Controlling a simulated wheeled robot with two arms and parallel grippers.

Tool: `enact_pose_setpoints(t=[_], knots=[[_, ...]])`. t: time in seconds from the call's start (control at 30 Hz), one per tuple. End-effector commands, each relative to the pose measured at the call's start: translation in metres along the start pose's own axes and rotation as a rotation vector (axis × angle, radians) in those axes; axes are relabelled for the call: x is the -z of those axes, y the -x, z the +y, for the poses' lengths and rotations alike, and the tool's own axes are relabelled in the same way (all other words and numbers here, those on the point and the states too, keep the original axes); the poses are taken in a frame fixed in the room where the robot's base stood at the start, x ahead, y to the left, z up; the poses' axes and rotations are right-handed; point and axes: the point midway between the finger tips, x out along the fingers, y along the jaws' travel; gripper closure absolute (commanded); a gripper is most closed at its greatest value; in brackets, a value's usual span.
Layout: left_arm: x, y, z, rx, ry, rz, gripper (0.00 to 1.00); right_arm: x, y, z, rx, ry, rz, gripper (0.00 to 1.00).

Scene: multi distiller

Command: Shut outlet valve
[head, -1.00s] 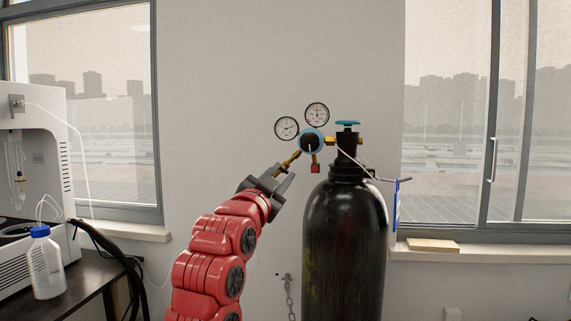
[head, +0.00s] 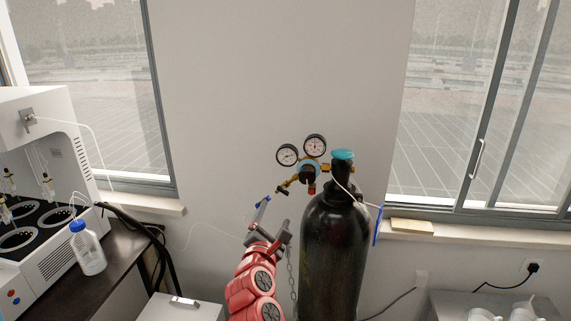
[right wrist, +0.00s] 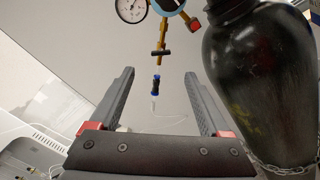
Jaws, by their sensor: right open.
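The regulator (head: 307,173) with two round gauges is fixed to the top of the black gas cylinder (head: 334,245). A brass outlet pipe runs from it down to the left and bears the outlet valve's small dark handle (head: 282,191). In the right wrist view the handle (right wrist: 160,53) is a dark crossbar across the brass pipe. A blue-and-black hose connector (right wrist: 156,86) is below it. My right gripper (head: 270,226) is open and empty, below and apart from the handle. In the right wrist view its fingers (right wrist: 160,74) are spread, with the connector between them in the picture. My left gripper is not in view.
The cylinder stands close to the right of my gripper, with a chain (right wrist: 285,168) near it. A blue valve knob (head: 343,155) tops it. At left, a white machine (head: 45,150) and a blue-capped bottle (head: 90,250) stand on a dark bench. Wall space left of the gauges is clear.

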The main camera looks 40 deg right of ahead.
Motion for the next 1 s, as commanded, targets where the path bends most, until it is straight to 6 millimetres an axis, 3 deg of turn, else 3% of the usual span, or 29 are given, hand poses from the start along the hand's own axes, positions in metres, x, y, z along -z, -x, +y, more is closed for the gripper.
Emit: enact_pose_setpoints(t=[0.27, 0.7, 1.0], knots=[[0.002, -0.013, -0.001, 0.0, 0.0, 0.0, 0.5, -0.001, -0.028, -0.001, 0.008, 0.024, 0.004, 0.19], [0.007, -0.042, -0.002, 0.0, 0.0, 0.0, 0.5, -0.001, -0.111, -0.002, 0.01, 0.02, 0.004, 0.19], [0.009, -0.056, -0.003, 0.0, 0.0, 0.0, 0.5, -0.001, -0.156, -0.001, 0.007, 0.018, 0.001, 0.19]])
